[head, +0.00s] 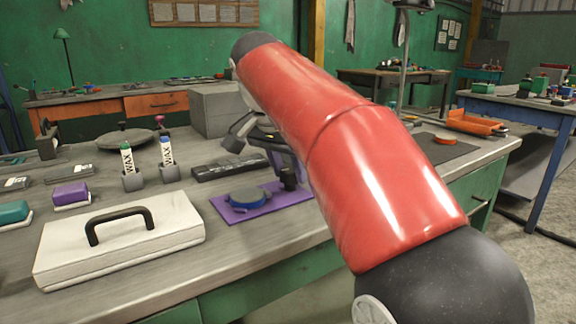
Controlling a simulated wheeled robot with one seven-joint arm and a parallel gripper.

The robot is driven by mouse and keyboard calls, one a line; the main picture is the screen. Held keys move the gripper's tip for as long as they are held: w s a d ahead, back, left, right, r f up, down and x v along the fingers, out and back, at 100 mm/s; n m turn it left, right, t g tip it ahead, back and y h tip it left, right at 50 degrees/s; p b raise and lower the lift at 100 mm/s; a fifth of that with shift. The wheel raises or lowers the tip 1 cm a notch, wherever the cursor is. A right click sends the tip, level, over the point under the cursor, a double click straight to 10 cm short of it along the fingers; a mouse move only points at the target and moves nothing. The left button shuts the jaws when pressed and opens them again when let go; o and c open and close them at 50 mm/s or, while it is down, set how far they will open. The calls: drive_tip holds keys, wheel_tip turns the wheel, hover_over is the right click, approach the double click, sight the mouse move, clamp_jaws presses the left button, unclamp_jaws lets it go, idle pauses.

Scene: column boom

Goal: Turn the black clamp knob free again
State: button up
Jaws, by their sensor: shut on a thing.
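My red arm crosses the middle of the head view and covers much of the bench behind it. My gripper (262,138) shows only in part, as dark and grey pieces at the arm's left edge, above the purple mat (232,211). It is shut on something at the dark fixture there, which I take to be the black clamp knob. The knob itself cannot be made out clearly, and its turn cannot be read. A short dark post (289,179) stands at the mat's right side, close below the gripper. A blue round piece (248,199) lies on the mat.
A white case (170,222) with a black handle stands at the front left. Two wax tubes (128,160) in grey holders, a black tray (229,167) and a grey box (216,108) stand near the gripper. An orange round piece (445,139) lies right of my arm.

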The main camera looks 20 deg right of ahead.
drive_tip(key=n+y+p, duration=0.1)
drive_tip(key=n, duration=0.2)
drive_tip(key=n+t+y+p, duration=0.1)
drive_tip(key=n, duration=0.3)
drive_tip(key=shift+s+d+r, duration=0.1)
drive_tip(key=shift+d+r, duration=0.05)
drive_tip(key=shift+d, duration=0.05)
drive_tip(key=n+y+p, duration=0.1)
drive_tip(key=n, duration=0.2)
drive_tip(key=n+y+p, duration=0.1)
drive_tip(key=n, duration=0.2)
drive_tip(key=shift+d+n+y, duration=0.2)
drive_tip(key=shift+n+y, duration=0.1)
drive_tip(key=shift+y, duration=0.1)
drive_tip(key=n+y, duration=0.1)
drive_tip(key=n, duration=0.3)
drive_tip(key=shift+d+g, duration=0.1)
drive_tip(key=shift+g, duration=0.2)
drive_tip(key=shift+w+n+g+y, duration=0.1)
drive_tip(key=shift+n+g+y, duration=0.25)
drive_tip(key=shift+n, duration=0.75)
drive_tip(key=shift+w+n+g+y, duration=0.1)
drive_tip(key=shift+n+g+y, duration=0.2)
drive_tip(key=shift+n, duration=0.8)
drive_tip(key=o, duration=1)
